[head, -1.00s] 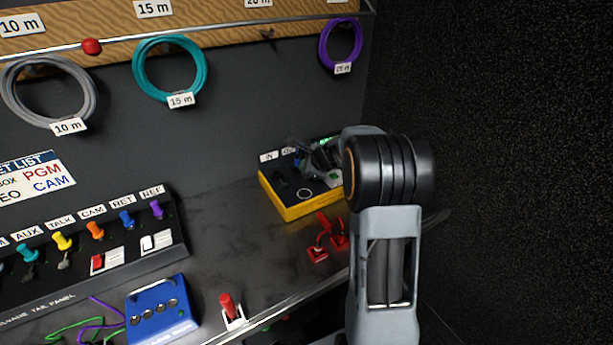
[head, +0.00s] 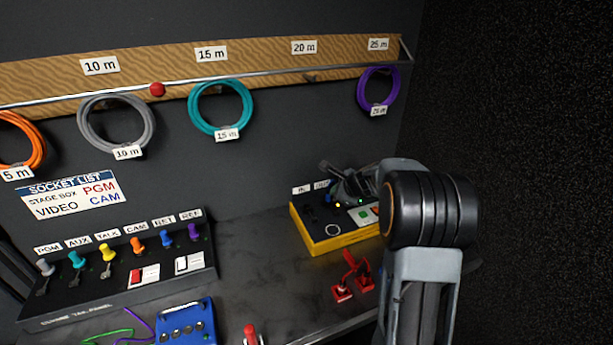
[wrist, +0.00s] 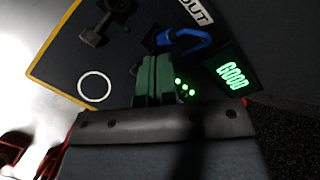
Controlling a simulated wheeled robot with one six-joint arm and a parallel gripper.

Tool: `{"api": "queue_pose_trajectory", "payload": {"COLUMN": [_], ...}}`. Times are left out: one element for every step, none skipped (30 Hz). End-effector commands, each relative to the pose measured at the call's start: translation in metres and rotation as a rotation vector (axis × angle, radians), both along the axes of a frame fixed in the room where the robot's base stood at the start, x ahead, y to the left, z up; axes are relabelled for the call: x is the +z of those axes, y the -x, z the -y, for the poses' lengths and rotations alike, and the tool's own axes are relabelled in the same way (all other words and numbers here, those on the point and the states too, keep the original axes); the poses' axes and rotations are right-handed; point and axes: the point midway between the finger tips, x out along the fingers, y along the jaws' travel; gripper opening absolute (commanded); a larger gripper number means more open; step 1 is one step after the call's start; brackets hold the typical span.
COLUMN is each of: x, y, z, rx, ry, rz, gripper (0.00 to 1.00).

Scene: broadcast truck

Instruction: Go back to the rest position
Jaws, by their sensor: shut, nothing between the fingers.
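My gripper (wrist: 155,65) is shut and empty, its two fingers together in the wrist view. In the head view my gripper (head: 347,183) is a dark shape over the back of a yellow-edged tester box (head: 318,246), partly behind my own arm. In the wrist view the tester's dark top (wrist: 62,62) lies beyond the fingers. I cannot tell the exact gap between fingers and tester.
A panel with coloured plugs (head: 120,285) and a blue box (head: 186,325) stand to the left. Coiled cables, such as the teal one (head: 220,134), hang from a wall rail. The bench between panel and tester is mostly clear.

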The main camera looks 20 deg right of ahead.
Motion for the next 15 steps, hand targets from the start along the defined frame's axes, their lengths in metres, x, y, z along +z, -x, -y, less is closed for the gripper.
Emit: {"api": "queue_pose_trajectory", "payload": {"x": [0.000, 0.000, 0.000, 0.000, 0.000, -0.001, -0.004, -0.010, -0.022, -0.029, -0.031, -0.032, -0.031, -0.028, -0.024], "y": [0.000, 0.000, 0.000, 0.000, 0.000, 0.001, 0.004, 0.010, 0.022, 0.033, 0.045, 0.062, 0.076, 0.091, 0.109], "z": [0.000, 0.000, 0.000, 0.000, 0.000, -0.002, -0.004, -0.006, -0.011, -0.014, -0.019, -0.026, -0.033, -0.041, -0.050], "rx": [0.000, 0.000, 0.000, 0.004, 0.022, 0.062, 0.105, 0.161, 0.246, 0.318, 0.398, 0.512, 0.604, 0.697, 0.817], "ry": [0.000, 0.000, 0.000, 0.004, 0.018, 0.044, 0.073, 0.106, 0.154, 0.193, 0.238, 0.301, 0.350, 0.400, 0.463], "rz": [0.000, 0.000, 0.000, 0.001, 0.006, 0.009, 0.005, -0.009, -0.037, -0.055, -0.069, -0.085, -0.094, -0.101, -0.107], "gripper": [0.00, 0.00, 0.00, 0.00, 0.00, 0.00, 0.00, 0.00, 0.00, 0.00, 0.00, 0.00, 0.00, 0.00, 0.00]}}
